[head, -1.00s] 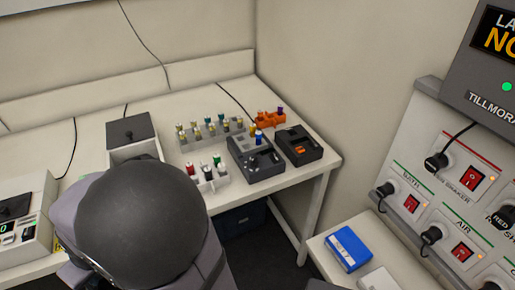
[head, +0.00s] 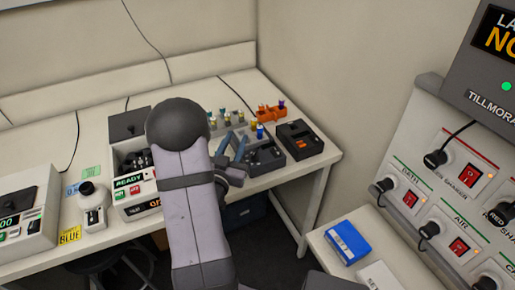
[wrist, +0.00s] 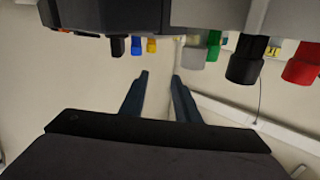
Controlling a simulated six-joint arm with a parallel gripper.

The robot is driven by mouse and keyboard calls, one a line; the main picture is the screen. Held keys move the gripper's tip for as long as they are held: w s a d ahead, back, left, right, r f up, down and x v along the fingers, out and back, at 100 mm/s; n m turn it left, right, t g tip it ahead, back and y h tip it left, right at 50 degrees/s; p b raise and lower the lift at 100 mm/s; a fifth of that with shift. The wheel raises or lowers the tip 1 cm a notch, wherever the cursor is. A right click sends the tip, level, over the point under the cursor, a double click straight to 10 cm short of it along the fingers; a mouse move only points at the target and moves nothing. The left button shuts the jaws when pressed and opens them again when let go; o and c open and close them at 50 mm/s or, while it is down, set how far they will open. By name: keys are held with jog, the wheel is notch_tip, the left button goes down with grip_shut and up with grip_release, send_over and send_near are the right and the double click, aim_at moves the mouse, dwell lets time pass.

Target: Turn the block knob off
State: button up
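My gripper (head: 232,147) is beside the left side of a grey bench device (head: 268,168), with its two blue fingers apart and nothing between them. In the wrist view the fingers of my gripper (wrist: 160,88) are open below the device's grey body (wrist: 220,14), which shows upside down at the top. A small black knob-like part (wrist: 118,46) sticks out there, apart from the fingers. I cannot read a label on it, so I cannot tell if it is the block knob or how it is turned.
Tubes in racks (head: 225,122) stand behind the gripper. A dark device (head: 300,140) and an orange rack (head: 271,112) stand to the right. A shaker (head: 135,207) reading "READY" stands left of my arm. The switch panel (head: 440,195) is at far right.

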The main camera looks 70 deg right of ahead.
aim_at(253, 156)
jog(key=s+f, duration=0.1)
jog(key=s, duration=0.1)
jog(key=s+f+g, duration=0.1)
jog(key=s, duration=0.1)
jog(key=s+a+f+m+g, duration=0.1)
jog(key=s, duration=0.1)
jog(key=shift+s+b, duration=0.2)
jog(key=shift+b, duration=0.1)
jog(key=shift+w+a+f+n, duration=0.3)
jog(key=shift+f, duration=0.2)
jog(key=shift+a+f, duration=0.1)
jog(key=shift+f, duration=0.05)
jog(key=shift+w+d+p, duration=0.1)
jog(key=shift+d+p, duration=1.1)
jog(key=shift+d, duration=2.5)
grip_shut()
